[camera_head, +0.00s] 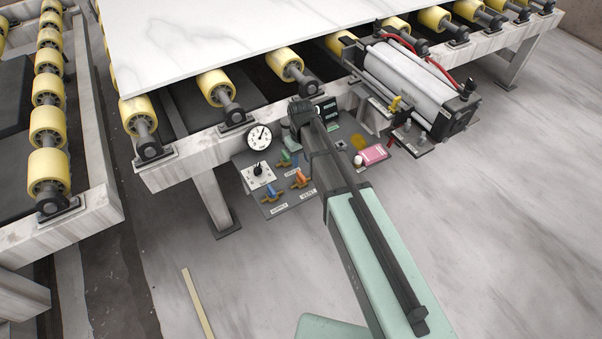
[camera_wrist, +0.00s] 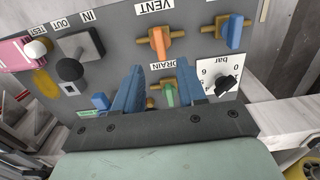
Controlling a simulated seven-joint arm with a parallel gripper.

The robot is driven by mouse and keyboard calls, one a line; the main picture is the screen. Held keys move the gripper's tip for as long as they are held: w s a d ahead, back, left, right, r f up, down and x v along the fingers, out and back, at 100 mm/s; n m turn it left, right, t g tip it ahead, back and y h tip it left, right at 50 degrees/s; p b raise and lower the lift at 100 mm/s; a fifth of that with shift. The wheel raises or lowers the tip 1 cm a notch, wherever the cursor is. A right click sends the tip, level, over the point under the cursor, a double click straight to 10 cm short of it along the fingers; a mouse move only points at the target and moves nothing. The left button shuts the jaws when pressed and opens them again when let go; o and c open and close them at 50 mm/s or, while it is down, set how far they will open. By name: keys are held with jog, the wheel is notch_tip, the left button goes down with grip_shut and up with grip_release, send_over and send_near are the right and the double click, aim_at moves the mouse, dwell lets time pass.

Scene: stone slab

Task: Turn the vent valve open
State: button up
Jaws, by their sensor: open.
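The vent valve is an orange handle (camera_wrist: 158,43) on a brass body, under the VENT label (camera_wrist: 154,8) in the wrist view. In the head view the orange handle (camera_head: 301,179) shows on the lower part of the grey panel (camera_head: 247,158). My gripper (camera_wrist: 158,78) is open, its two blue fingers apart and nothing seen held. The orange handle appears just beyond the fingertips in the picture, not between them. The green drain handle (camera_wrist: 169,95) shows between the fingers; I cannot tell its depth from them.
A blue handle (camera_wrist: 232,33) on brass sits beside the vent valve. A black selector knob (camera_wrist: 226,86), a dark round knob (camera_wrist: 70,70) and a pink block (camera_wrist: 14,53) are also on the panel. A gauge (camera_head: 258,137) and rollers (camera_head: 218,88) under a white slab (camera_head: 215,35) stand near.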

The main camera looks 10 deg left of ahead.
aim_at(301, 175)
notch_tip(301, 175, down, 8)
jog(key=shift+f, duration=0.25)
dwell(0.5)
grip_shut()
